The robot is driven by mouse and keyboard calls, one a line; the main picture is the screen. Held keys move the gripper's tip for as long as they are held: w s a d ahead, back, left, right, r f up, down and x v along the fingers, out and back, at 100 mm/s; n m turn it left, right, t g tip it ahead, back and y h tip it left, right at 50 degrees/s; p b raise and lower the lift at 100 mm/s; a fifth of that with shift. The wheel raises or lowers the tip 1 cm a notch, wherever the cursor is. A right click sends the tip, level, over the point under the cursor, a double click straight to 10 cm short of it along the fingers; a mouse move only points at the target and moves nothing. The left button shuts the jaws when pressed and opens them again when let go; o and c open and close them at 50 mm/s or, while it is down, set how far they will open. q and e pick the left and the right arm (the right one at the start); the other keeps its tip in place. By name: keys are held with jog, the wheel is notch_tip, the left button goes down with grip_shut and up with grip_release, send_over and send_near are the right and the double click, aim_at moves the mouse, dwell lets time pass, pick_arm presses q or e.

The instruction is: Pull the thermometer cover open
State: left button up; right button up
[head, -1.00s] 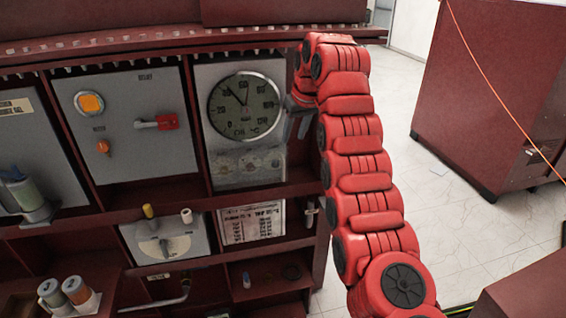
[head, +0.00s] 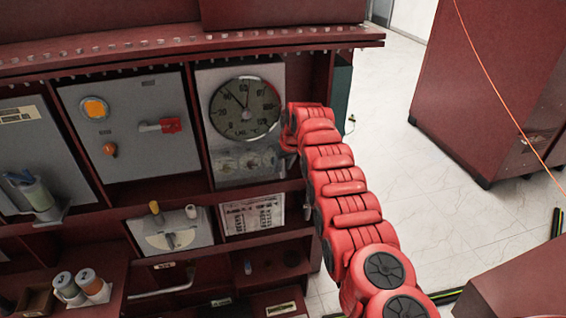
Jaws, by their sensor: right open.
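The thermometer (head: 245,108) is a round dial with a dark face and pale bezel, on a grey panel in the red cabinet. I cannot make out a separate cover edge; the dial front looks closed. Below it, a lower strip with several small round marks (head: 247,163) looks glossy. My right gripper (head: 287,148) is at the right edge of this panel, right of and slightly below the dial. It is open, but its fingers are small and mostly hidden by my red wrist. I cannot tell whether they touch the panel. My left gripper is out of view.
A grey panel with an orange indicator (head: 95,107) and red handle (head: 171,125) is left of the thermometer. Below is a white label plate (head: 252,216). A cabinet ledge (head: 200,51) runs above. Open floor (head: 410,190) and a red cabinet (head: 490,90) lie right.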

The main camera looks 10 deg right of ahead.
jog(key=shift+w+f, duration=0.1)
jog(key=shift+f, duration=0.05)
grip_shut()
dwell(1.5)
